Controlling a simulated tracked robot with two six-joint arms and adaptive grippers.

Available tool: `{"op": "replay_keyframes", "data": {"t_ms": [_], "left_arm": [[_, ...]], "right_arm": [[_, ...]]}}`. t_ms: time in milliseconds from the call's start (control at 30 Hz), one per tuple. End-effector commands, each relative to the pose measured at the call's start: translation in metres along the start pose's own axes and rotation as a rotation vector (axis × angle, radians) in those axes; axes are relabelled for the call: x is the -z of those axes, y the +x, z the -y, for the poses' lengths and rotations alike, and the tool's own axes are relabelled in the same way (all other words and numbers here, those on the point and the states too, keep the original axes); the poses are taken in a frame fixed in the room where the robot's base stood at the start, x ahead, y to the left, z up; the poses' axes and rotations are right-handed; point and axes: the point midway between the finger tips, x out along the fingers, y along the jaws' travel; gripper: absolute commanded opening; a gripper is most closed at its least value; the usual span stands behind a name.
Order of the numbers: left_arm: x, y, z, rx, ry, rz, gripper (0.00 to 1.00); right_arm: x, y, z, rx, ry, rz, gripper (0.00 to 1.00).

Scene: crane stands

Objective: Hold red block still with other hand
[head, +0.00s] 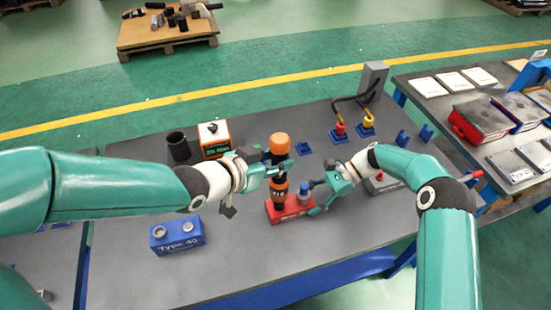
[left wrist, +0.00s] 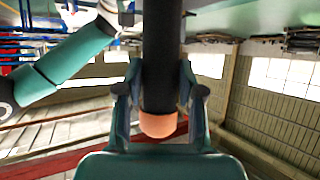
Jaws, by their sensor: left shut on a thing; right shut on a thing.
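The red block (head: 276,215) lies on the grey table with a blue-grey cylindrical piece (head: 303,189) standing at its right part. My right gripper (head: 317,199) is at the block's right end, shut on it. My left gripper (head: 277,172) is shut on a black and orange cylindrical tool (head: 280,143), around its middle. The tool is upright, its lower end at the left part of the red block; I cannot tell how deep it sits. In the left wrist view, the fingers flank the tool's black shaft (left wrist: 161,70), and its orange end shows below.
A blue block marked "Type 40" (head: 178,236) lies front left. A black cup (head: 179,147) and an orange-white box (head: 214,139) stand back left. A grey stand with dark hooked cables (head: 372,82) is back right.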

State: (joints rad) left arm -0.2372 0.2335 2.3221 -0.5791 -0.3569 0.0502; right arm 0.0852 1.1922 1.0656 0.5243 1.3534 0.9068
Motion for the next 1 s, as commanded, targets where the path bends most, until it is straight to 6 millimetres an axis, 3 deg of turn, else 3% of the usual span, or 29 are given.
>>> {"op": "replay_keyframes", "data": {"t_ms": [367,1000], "left_arm": [[0.003,-0.001,0.0,0.0,0.002,-0.005,0.0],[0.037,-0.018,-0.001,-0.003,0.003,-0.009,0.0]], "right_arm": [[-0.001,0.0,0.0,0.0,0.0,0.001,0.15],[0.0,0.0,0.0,0.0,0.001,0.0,0.15]]}}
